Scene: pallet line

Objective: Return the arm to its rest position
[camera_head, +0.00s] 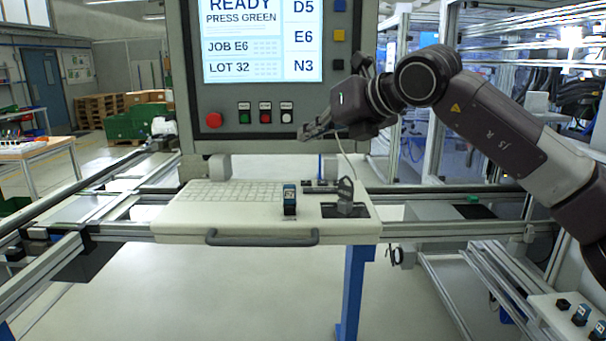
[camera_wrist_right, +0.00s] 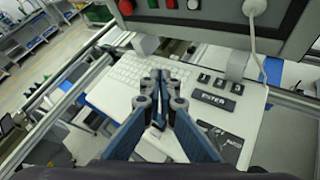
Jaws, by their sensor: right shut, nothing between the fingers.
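My right arm (camera_head: 490,125) comes in from the right and reaches across in front of the right side of the control console (camera_head: 240,155). Its gripper (camera_head: 305,133) points left, just below and right of the white button (camera_head: 286,117), above the keyboard shelf. In the right wrist view the gripper (camera_wrist_right: 161,82) has its fingers together with nothing between them. It is seen above the shelf, with the keyboard (camera_wrist_right: 130,75) beyond and to the left. My left arm and gripper are not in view.
The console screen (camera_head: 262,40) reads READY, PRESS GREEN. Below it are a red knob (camera_head: 213,119) and a green button (camera_head: 244,117). A small blue and black block (camera_head: 290,200) stands on the shelf (camera_head: 190,222). Rails run to both sides. A small tray (camera_head: 560,325) is at the lower right.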

